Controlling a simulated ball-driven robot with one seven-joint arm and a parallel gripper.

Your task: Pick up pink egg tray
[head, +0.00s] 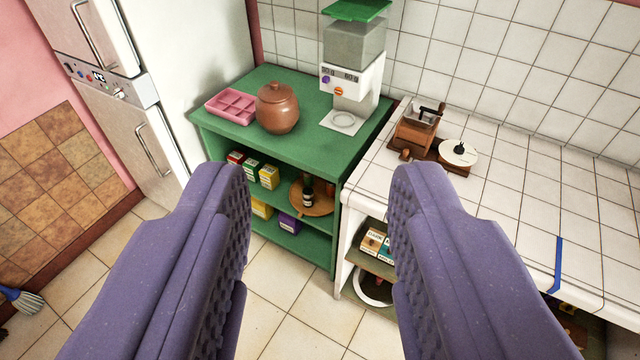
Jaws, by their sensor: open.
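The pink egg tray (231,107) lies on the top of the green shelf (222,130), at its left end beside a brown lidded pot. It is shallow with several square compartments, and they look empty. My gripper (320,190) fills the lower part of the view with its two purple ridged fingers. The fingers are wide apart with nothing between them. The gripper is well in front of the shelf, and the tray shows beyond and above the left finger, apart from it.
The brown pot (278,108) stands close to the tray's right. A dispenser machine (351,75) stands behind right. A white fridge (120,90) is on the left. A tiled counter (520,190) on the right holds a coffee grinder (417,130). The floor (270,290) ahead is clear.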

